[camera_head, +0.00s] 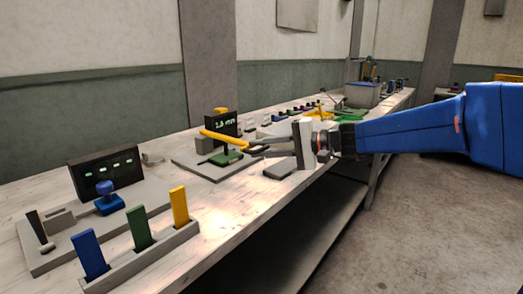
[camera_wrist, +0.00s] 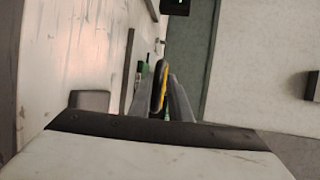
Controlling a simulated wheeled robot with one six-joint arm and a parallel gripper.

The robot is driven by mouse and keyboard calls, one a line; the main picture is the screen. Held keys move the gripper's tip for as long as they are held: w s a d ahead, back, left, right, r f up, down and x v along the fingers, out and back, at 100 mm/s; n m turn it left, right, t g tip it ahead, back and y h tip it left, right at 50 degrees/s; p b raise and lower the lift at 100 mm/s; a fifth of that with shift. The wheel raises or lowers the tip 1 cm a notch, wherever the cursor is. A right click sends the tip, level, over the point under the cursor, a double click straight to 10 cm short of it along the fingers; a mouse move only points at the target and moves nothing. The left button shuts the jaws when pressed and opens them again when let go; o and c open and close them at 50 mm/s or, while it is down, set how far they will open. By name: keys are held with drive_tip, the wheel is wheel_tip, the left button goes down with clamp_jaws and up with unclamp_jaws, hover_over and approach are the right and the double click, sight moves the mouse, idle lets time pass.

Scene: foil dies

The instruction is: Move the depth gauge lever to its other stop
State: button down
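The depth gauge (camera_head: 222,123) is a dark display reading what looks like "1.0 mm", on a grey plate on the bench. Its yellow lever (camera_head: 222,137) slants across the front of the display, with its free end pointing right toward my gripper (camera_head: 252,150). In the wrist view the lever's yellow and black end (camera_wrist: 161,88) lies between the two grey fingers of my gripper (camera_wrist: 165,85), with hardly any gap on either side. The fingers seem closed on it. The lever's pivot and stops are not clear.
Nearer on the bench are a panel with a blue knob (camera_head: 108,201) and a rack with blue, green and yellow bars (camera_head: 141,228). A dark flat block (camera_head: 284,170) lies under my gripper. Several small parts and a grey bin (camera_head: 362,94) stand farther along.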

drive_tip(key=shift+f, duration=0.2)
drive_tip(key=shift+r+h, duration=0.25)
drive_tip(key=shift+h, duration=0.05)
drive_tip(key=shift+r, duration=0.15)
